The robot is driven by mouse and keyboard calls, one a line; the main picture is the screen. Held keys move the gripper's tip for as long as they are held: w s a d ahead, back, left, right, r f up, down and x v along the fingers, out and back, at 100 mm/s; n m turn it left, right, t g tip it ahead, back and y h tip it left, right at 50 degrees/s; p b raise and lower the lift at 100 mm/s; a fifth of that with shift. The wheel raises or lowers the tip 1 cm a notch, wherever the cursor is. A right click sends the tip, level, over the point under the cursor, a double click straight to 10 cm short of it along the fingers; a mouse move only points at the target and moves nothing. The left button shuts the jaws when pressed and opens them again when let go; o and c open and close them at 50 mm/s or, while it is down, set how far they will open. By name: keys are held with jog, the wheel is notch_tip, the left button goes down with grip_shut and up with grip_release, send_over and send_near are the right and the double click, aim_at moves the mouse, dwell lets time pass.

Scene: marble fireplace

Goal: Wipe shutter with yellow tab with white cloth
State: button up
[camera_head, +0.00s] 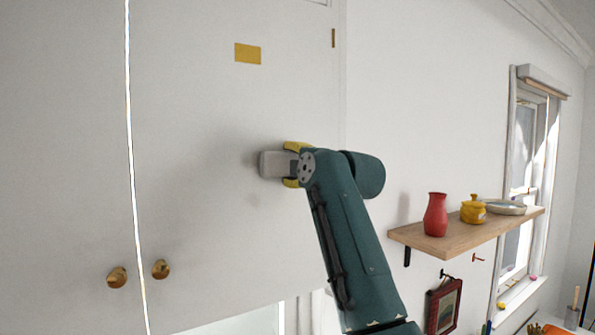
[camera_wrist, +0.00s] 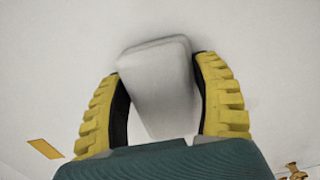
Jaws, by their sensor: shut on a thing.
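The shutter with the yellow tab (camera_head: 200,130) is a large pale panel at the left and middle of the head view. Its yellow tab (camera_head: 247,53) is near the top and also shows at the lower left of the wrist view (camera_wrist: 45,148). My gripper (camera_head: 290,165) has its yellow fingers shut on the white cloth (camera_wrist: 158,85), a folded pale block. In the head view the cloth (camera_head: 272,164) is held up at the shutter face, below and right of the tab. I cannot tell for certain whether it touches. Faint grey patches show on the shutter.
Two brass knobs (camera_head: 117,277) (camera_head: 161,269) flank the shutter seam at the lower left. A wooden shelf (camera_head: 440,243) at the right bears a red vase (camera_head: 435,214), a yellow pot (camera_head: 473,209) and a dish (camera_head: 505,207). A framed picture (camera_head: 443,306) hangs below.

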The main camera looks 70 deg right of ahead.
aim_at(249, 167)
jog(key=shift+w+a+f, duration=0.15)
jog(key=shift+w+a, duration=1.85)
jog(key=shift+a, duration=0.1)
jog(key=shift+w+a, duration=1.2)
jog(key=shift+w, duration=0.15)
jog(key=shift+f, duration=0.1)
jog(key=shift+s+a+f+b, duration=0.2)
jog(key=shift+s+a+b, duration=0.2)
jog(key=shift+b, duration=0.25)
jog(key=b+v, duration=0.2)
jog(key=v, duration=0.1)
jog(key=b+v, duration=0.2)
jog(key=shift+r, duration=0.3)
jog(key=shift+s, duration=0.15)
